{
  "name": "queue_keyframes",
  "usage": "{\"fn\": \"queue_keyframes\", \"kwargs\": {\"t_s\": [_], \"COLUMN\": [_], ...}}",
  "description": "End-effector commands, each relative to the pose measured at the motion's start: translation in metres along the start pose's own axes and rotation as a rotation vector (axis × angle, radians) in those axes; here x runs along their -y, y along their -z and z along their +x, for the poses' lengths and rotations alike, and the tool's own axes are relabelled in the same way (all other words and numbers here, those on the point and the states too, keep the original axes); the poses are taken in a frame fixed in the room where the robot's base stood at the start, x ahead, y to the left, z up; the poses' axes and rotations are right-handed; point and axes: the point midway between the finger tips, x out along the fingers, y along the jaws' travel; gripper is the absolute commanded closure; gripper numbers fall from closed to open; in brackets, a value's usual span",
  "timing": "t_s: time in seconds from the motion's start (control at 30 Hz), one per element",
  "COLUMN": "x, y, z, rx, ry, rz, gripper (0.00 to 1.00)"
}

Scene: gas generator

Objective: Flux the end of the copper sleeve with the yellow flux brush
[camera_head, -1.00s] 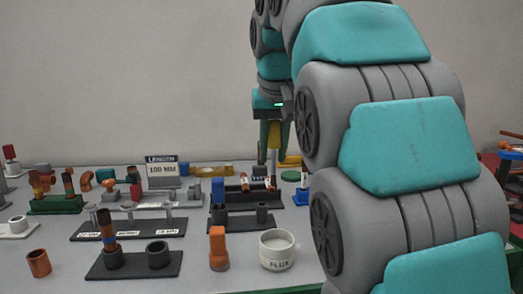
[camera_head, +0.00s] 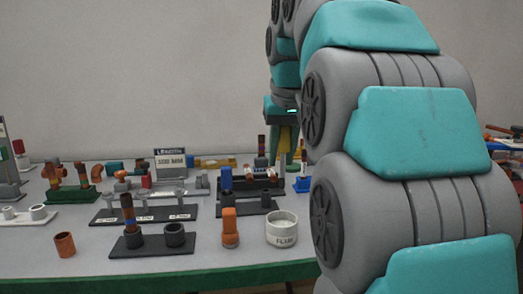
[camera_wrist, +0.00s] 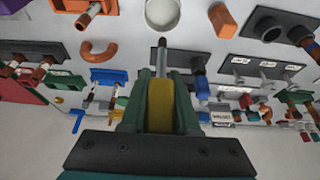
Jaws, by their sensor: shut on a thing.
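My gripper (camera_wrist: 160,108) is shut on the yellow flux brush (camera_wrist: 160,90), whose yellow handle is between the green fingers. The brush's thin shaft and dark tip point toward the white flux cup (camera_wrist: 163,12) in the wrist view. I cannot tell whether the tip is above the cup or short of it. In the head view my gripper (camera_head: 284,135) hangs over the back right of the table, and the flux cup (camera_head: 282,230) stands at the front. A short open copper sleeve (camera_head: 65,245) stands at the front left. Whether it is the task's sleeve is unclear.
An orange fitting (camera_head: 230,228) stands left of the cup. A black stand (camera_head: 153,245) holds a copper pipe with a blue band. Several racks and a length sign (camera_head: 171,160) crowd the back. My arm hides the right side.

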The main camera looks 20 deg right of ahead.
Motion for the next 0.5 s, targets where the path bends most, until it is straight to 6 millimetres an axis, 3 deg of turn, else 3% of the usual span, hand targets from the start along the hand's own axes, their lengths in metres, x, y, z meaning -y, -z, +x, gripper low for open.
{"fn": "queue_keyframes", "kwargs": {"t_s": [0.5], "x": [-0.0002], "y": [-0.0025], "z": [0.0057], "rx": [0.0], "ry": [0.0], "rz": [0.0], "gripper": [1.0]}}
